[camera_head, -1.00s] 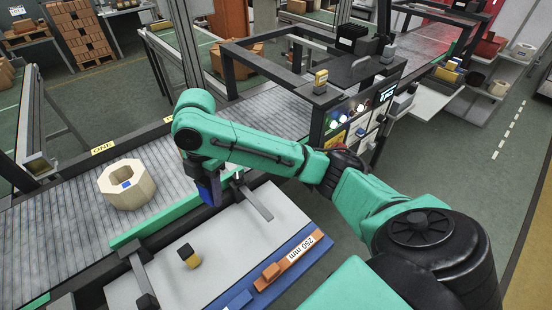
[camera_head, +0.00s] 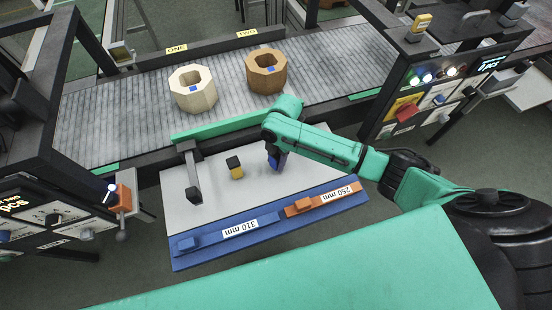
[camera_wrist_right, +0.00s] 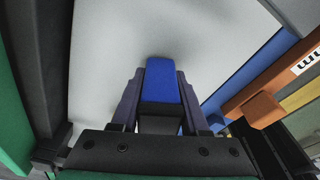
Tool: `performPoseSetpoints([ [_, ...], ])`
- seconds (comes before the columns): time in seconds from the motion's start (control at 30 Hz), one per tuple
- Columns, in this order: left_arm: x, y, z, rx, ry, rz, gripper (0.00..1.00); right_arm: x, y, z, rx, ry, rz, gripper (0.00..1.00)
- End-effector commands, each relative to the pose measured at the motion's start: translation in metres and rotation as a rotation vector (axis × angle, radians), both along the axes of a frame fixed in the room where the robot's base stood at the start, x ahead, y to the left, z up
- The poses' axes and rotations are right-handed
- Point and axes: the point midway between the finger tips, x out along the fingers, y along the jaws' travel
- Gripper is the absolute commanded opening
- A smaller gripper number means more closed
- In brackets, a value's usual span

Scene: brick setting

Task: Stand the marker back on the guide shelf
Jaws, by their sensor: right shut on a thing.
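My right gripper (camera_head: 276,164) is shut on a blue block, which I take for the marker (camera_wrist_right: 161,82). In the right wrist view the block sits between the dark fingers, above the pale shelf surface. The guide shelf is the pale grey plate (camera_head: 215,208) in front of the conveyor. In the head view the gripper is over its right part, to the right of a small yellow and black block (camera_head: 235,168) standing on it. I cannot tell whether the marker touches the shelf. My left gripper is not in view.
A cream octagonal ring (camera_head: 193,90) and a brown one (camera_head: 266,73) stand on the conveyor (camera_head: 110,120).

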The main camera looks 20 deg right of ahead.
Motion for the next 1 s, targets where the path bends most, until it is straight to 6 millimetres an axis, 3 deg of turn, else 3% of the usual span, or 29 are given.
performPoseSetpoints([
  [0.3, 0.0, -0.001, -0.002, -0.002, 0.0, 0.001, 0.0, 0.001, 0.0, -0.003, 0.001, -0.002, 0.0, 0.09],
  [0.33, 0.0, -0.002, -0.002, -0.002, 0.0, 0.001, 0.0, 0.001, 0.0, -0.003, 0.001, -0.002, 0.0, 0.52],
  [0.4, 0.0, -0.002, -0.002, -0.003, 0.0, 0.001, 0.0, 0.001, 0.0, -0.003, 0.001, -0.002, 0.0, 0.74],
  [0.77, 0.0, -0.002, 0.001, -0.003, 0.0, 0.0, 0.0, 0.001, 0.0, 0.003, 0.001, -0.003, 0.0, 0.74],
  [0.87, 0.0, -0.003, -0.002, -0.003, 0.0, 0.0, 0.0, 0.003, -0.002, 0.018, 0.003, -0.005, -0.001, 0.74],
  [1.0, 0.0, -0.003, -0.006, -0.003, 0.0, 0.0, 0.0, 0.006, -0.007, 0.054, 0.002, -0.007, 0.0, 0.74],
])
